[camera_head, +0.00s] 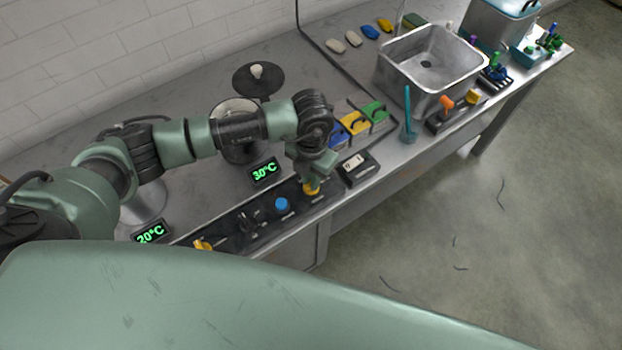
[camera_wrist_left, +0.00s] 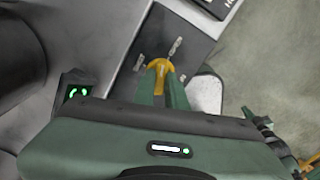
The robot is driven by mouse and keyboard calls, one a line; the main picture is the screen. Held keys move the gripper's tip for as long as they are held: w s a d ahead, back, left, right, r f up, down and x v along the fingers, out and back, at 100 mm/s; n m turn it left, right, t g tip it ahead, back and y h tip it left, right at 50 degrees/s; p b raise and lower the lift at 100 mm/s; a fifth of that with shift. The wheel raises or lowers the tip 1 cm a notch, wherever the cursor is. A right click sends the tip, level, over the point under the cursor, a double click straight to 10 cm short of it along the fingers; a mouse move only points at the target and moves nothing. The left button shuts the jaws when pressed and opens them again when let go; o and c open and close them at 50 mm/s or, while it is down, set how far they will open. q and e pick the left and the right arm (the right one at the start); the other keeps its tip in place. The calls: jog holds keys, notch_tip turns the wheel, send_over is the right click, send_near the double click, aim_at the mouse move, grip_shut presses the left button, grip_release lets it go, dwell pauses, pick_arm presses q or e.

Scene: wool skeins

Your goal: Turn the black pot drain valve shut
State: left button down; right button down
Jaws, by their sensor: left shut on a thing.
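A yellow valve handle (camera_head: 312,188) sits at the far right end of a black control panel (camera_head: 228,232) along the bench front. My left gripper (camera_head: 307,178) points down at it and is shut on it. The left wrist view also shows the yellow handle (camera_wrist_left: 158,67) between my green fingertips (camera_wrist_left: 163,80), with panel markings beside it. The dark pot (camera_head: 240,150) stands behind my left arm, which hides part of it. A round dark lid (camera_head: 258,80) with a pale knob lies behind the pot. My right gripper is not in view.
A blue knob (camera_head: 281,204), a black knob (camera_head: 248,221) and another yellow handle (camera_head: 203,245) line the panel. A display (camera_head: 265,171) reads 30°C; another (camera_head: 151,233) reads 20°C. A small box (camera_head: 358,168) stands right of the gripper. A metal sink (camera_head: 400,78) is farther right.

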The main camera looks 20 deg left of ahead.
pick_arm(q)
jog(key=n+b, duration=0.1)
jog(key=n, duration=0.2)
jog(key=shift+w+n, duration=0.1)
jog(key=shift+n, duration=0.2)
jog(key=n+b, duration=0.1)
jog(key=n, duration=0.2)
jog(key=shift+n, duration=0.4)
jog(key=n, duration=0.3)
jog(key=shift+n, duration=1.7)
jog(key=shift+r, duration=0.1)
jog(key=c, duration=1.4)
grip_release()
jog(key=shift+c, duration=0.2)
notch_tip(320, 180, up, 8)
jog(key=shift+f+b, duration=0.15)
jog(key=shift+b, duration=0.9)
